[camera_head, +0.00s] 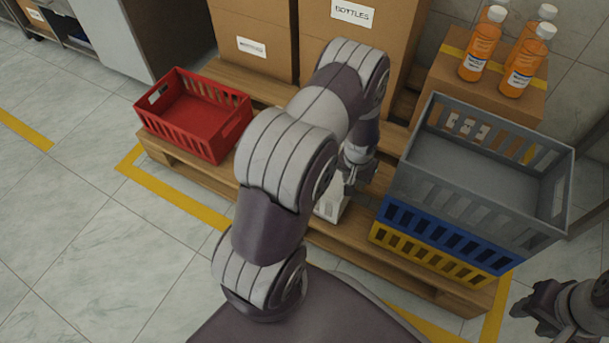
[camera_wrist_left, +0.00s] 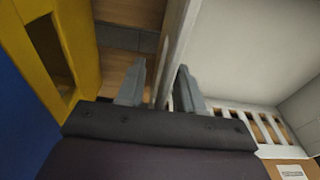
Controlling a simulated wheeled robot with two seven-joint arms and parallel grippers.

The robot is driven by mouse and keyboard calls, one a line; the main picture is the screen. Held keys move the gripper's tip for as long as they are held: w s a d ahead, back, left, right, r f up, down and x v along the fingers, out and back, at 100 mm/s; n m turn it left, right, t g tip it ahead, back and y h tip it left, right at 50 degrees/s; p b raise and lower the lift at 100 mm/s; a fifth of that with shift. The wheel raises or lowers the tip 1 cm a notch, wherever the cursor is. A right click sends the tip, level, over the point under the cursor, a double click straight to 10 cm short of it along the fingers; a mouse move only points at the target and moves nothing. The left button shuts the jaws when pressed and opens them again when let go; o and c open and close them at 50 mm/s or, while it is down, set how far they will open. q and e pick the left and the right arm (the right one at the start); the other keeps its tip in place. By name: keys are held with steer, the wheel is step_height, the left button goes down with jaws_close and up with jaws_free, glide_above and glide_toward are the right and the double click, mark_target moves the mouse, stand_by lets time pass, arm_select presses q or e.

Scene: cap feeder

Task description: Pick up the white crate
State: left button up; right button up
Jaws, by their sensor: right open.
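The white crate (camera_head: 331,209) is on the wooden pallet, mostly hidden behind my left arm in the head view. In the left wrist view, the crate (camera_wrist_left: 237,62) fills the right side, with a slotted wall at lower right. My left gripper (camera_wrist_left: 160,85) has its two fingers apart, one on either side of the crate's thin wall. A narrow gap shows between the left finger and the wall. In the head view, the left gripper (camera_head: 357,178) is partly covered by the arm. My right gripper (camera_head: 527,313) is open and empty at the lower right, away from the crate.
A grey crate (camera_head: 550,205) sits on a blue crate (camera_head: 440,231) and a yellow crate (camera_head: 432,252), just right of my left gripper. A red crate (camera_head: 205,146) stands at left on the pallet (camera_head: 335,238). Cardboard boxes (camera_head: 250,25) and orange bottles (camera_head: 482,48) stand behind.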

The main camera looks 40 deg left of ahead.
arm_select(q)
jaws_close()
steer(key=shift+r, duration=0.1)
stand_by(1.3)
